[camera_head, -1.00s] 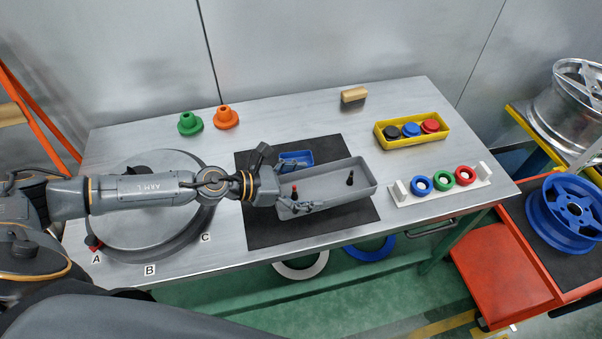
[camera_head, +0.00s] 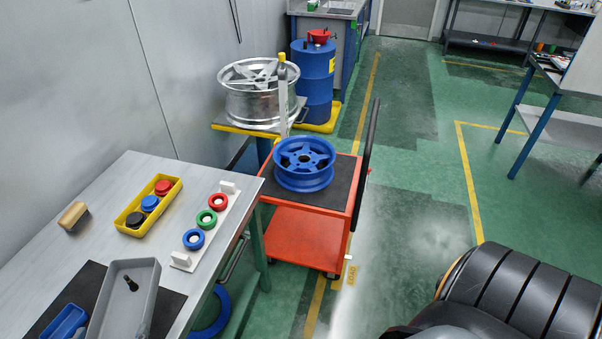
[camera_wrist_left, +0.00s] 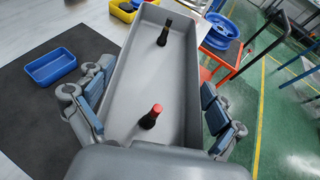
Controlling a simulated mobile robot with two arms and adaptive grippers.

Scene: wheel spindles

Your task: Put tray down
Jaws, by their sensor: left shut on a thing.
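The grey tray (camera_head: 118,300) shows at the lower left of the head view, over the black mat (camera_head: 172,308) on the table. It also shows in the left wrist view (camera_wrist_left: 142,88), long and level-looking, with a small black piece (camera_wrist_left: 164,33) at its far end and a black piece with a red top (camera_wrist_left: 150,117) nearer. My left gripper (camera_wrist_left: 157,112) is shut on the tray, its fingers along both long sides. Whether the tray's bottom touches the mat, I cannot tell. My right gripper is not in view.
A small blue bin (camera_wrist_left: 50,66) lies on the mat beside the tray. A yellow bin (camera_head: 131,210), a white holder with coloured rings (camera_head: 181,260) and a wooden block (camera_head: 73,216) are on the table. A red cart (camera_head: 306,238) with a blue wheel (camera_head: 304,164) stands beyond the table's edge.

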